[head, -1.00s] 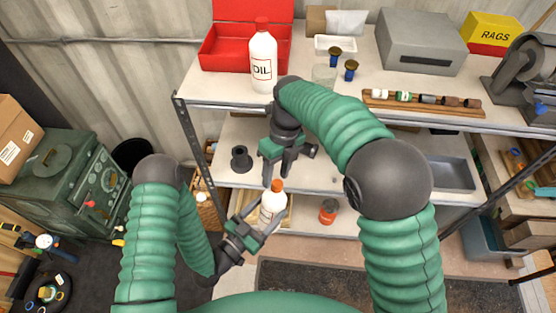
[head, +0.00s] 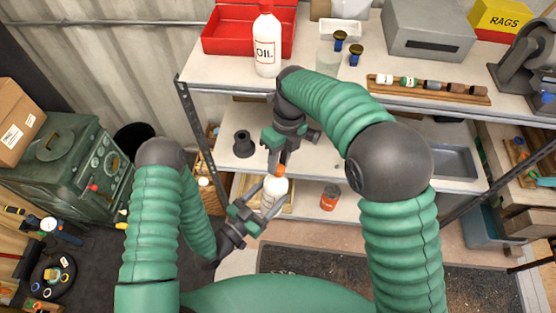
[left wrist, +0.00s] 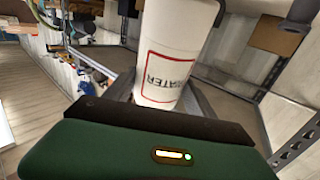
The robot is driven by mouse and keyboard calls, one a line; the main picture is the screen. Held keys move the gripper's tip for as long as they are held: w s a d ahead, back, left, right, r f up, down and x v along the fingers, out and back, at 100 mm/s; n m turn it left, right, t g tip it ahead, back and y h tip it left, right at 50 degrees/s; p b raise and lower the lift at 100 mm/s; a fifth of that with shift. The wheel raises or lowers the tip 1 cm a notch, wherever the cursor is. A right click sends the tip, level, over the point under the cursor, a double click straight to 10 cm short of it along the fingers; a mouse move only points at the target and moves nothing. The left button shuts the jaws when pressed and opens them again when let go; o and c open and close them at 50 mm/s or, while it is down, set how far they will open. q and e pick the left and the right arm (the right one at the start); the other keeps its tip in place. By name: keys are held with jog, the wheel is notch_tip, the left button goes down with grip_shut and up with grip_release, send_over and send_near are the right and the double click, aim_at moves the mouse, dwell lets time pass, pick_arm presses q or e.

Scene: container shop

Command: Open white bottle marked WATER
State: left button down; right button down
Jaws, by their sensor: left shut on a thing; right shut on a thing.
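The white bottle (head: 275,190) with an orange cap (head: 278,170) is held in front of the shelf unit. In the left wrist view the bottle (left wrist: 172,55) fills the middle, and its red-framed label reads WATER. My left gripper (head: 263,195) is shut around the bottle's body from the lower left. My right gripper (head: 281,160) points down from above and is shut on the orange cap. Its fingers partly hide the cap. The bottle stands nearly upright, and the cap appears to sit on its neck.
A white OIL bottle (head: 266,45) stands on the top shelf beside a red toolbox (head: 225,40). A black spool-like part (head: 243,144) stands on the middle shelf. An orange can (head: 330,197) is on the lower shelf.

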jog(key=n, duration=0.3)
jog(key=shift+s+a, duration=0.25)
jog(key=n, duration=0.6)
jog(key=shift+s+r, duration=0.1)
jog(key=shift+s, duration=0.1)
jog(key=n, duration=0.6)
jog(key=shift+s+d+n, duration=0.2)
jog(key=shift+n, duration=0.2)
jog(key=n, duration=0.6)
jog(key=shift+d, duration=0.25)
jog(key=n, duration=0.7)
jog(key=shift+w+d, duration=0.1)
jog(key=shift+d, duration=0.2)
jog(key=n, duration=0.6)
jog(key=shift+w+d+n, duration=0.15)
jog(key=shift+w+n, duration=0.05)
jog(key=shift+n, duration=0.1)
jog(key=n, duration=0.6)
jog(key=shift+w, duration=0.25)
jog(key=n, duration=0.7)
jog(key=shift+w, duration=0.25)
jog(key=n, duration=0.6)
jog(key=shift+w+a, duration=0.15)
jog(key=shift+a, duration=0.1)
jog(key=n, duration=0.3)
jog(key=shift+a, duration=0.1)
jog(key=shift+r, duration=0.1)
